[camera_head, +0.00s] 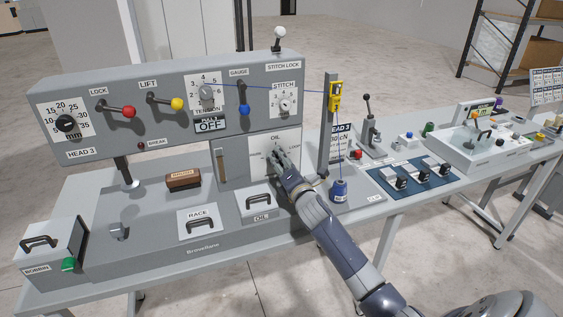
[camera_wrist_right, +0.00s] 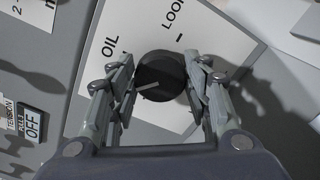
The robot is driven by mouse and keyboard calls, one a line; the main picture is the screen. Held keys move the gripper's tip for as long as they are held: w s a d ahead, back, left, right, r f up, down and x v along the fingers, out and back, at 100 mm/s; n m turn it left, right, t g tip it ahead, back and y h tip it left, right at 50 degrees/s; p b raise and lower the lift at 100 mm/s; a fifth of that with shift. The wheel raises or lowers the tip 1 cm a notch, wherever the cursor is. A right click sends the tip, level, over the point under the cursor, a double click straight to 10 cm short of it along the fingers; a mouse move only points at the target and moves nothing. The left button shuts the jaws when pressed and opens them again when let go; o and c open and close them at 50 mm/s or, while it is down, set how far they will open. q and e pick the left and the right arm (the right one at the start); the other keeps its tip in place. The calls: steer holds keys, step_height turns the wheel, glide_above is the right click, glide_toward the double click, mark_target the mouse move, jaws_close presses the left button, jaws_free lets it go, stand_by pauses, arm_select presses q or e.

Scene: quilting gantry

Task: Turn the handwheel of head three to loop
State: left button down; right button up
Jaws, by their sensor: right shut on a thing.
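The handwheel is a round black knob (camera_wrist_right: 161,76) on a white plate (camera_wrist_right: 140,22), seen in the right wrist view. The plate is marked OIL to the knob's upper left and LOOP above it. A pale line shows on the knob's lower left; I cannot tell which mark it reads. My right gripper (camera_wrist_right: 163,92) is shut on the knob, one finger on each side. In the head view the right gripper (camera_head: 279,160) is at the plate (camera_head: 257,168) on the head three panel (camera_head: 80,152) and hides the knob. My left gripper is not in view.
A post with a yellow thread holder (camera_head: 335,96) and a blue spool (camera_head: 339,190) stand close to the right of my arm. A brown block (camera_head: 183,180) lies on the bed.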

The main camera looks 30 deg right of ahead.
steer(key=m, duration=0.3)
steer(key=shift+m, duration=0.4)
steer(key=m, duration=0.3)
steer(key=shift+f+m, duration=0.1)
steer(key=shift+m, duration=0.2)
steer(key=m+p, duration=0.1)
steer(key=m, duration=0.5)
steer(key=shift+f+m, duration=0.1)
steer(key=shift+m, duration=0.2)
steer(key=m+p, duration=0.1)
steer(key=m, duration=0.6)
steer(key=shift+a, duration=0.1)
steer(key=m+p, duration=0.1)
steer(key=m, duration=0.5)
steer(key=shift+a, duration=0.1)
steer(key=shift+m, duration=0.3)
steer(key=o, duration=1.1)
steer(key=shift+w+f, duration=0.1)
steer(key=shift+c, duration=0.2)
